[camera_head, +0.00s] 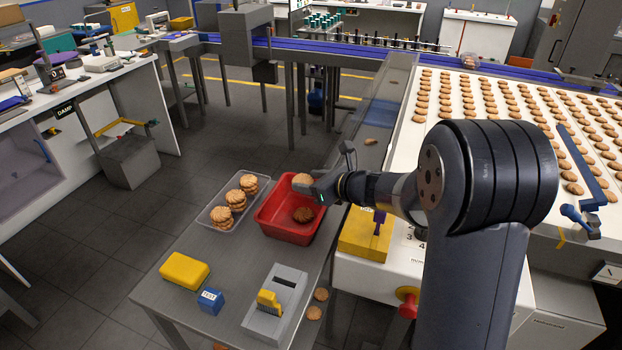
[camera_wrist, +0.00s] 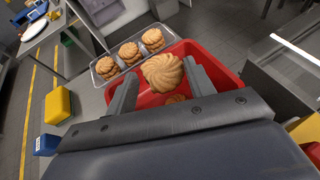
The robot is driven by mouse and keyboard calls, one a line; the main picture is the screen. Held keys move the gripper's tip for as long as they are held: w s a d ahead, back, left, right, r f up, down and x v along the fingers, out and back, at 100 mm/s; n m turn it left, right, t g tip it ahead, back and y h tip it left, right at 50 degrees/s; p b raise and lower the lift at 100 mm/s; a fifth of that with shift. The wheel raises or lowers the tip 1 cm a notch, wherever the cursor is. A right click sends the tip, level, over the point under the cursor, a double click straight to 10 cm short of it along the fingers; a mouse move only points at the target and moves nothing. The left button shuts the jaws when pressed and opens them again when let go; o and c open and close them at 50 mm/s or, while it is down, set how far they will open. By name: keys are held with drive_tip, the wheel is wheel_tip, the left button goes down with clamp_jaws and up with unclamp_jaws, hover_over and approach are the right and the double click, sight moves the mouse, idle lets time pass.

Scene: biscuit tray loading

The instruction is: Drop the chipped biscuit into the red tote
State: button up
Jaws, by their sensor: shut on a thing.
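My gripper (camera_head: 316,184) is above the red tote (camera_head: 274,231), near its back right rim in the head view. It is shut on a round, ridged golden biscuit (camera_wrist: 162,71), which also shows in the head view (camera_head: 301,180). Part of the biscuit's edge is hidden by the fingers, and I cannot make out a chip in it. The wrist view shows the held biscuit over the red tote (camera_wrist: 212,56). A darker brown biscuit (camera_head: 303,214) lies inside the tote. The tote stands on a grey table (camera_head: 222,276).
A clear tray (camera_head: 218,221) with stacked biscuits stands left of the tote. A yellow block (camera_head: 184,270), a blue box (camera_head: 209,301) and a grey device (camera_head: 287,292) are in front. Biscuit rows cover the white conveyor (camera_head: 407,142). Loose biscuits lie near the table's right edge.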

drive_tip(key=shift+f, duration=0.35)
drive_tip(key=o, duration=0.7)
drive_tip(key=shift+o, duration=0.2)
drive_tip(key=shift+r, duration=0.1)
drive_tip(key=v, duration=1.1)
drive_tip(key=shift+b, duration=0.45)
drive_tip(key=shift+a, duration=0.2)
